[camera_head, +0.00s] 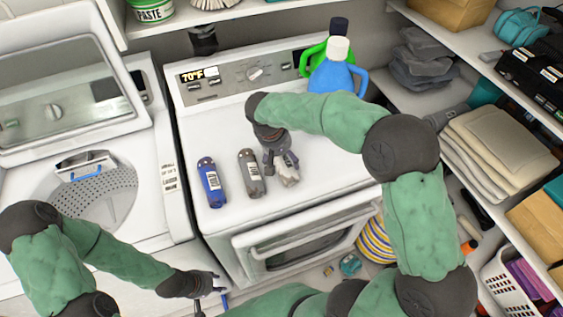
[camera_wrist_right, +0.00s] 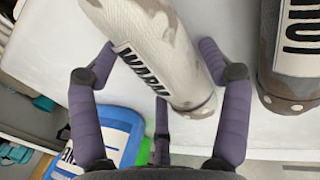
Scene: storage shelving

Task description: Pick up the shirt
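No thing in view is plainly a shirt. A white-grey mottled roll (camera_head: 288,177) lies on the white machine top, and in the right wrist view this roll (camera_wrist_right: 150,45) carries a label reading "WARM". My right gripper (camera_head: 282,163) is over it with fingers spread on both sides; the fingers also show in the right wrist view (camera_wrist_right: 157,52). They look open, and I cannot tell whether they touch it. A brown-grey roll (camera_head: 251,175) and a blue roll (camera_head: 211,184) lie to its left. My left gripper (camera_head: 213,292) is low, in front of the machines, with its fingers apart and empty.
Blue (camera_head: 336,72) and green (camera_head: 313,58) detergent bottles stand at the back of the machine top. A washer with a raised lid (camera_head: 60,80) is at left. Shelves at right hold folded cloths (camera_head: 500,150) and a white basket (camera_head: 503,292).

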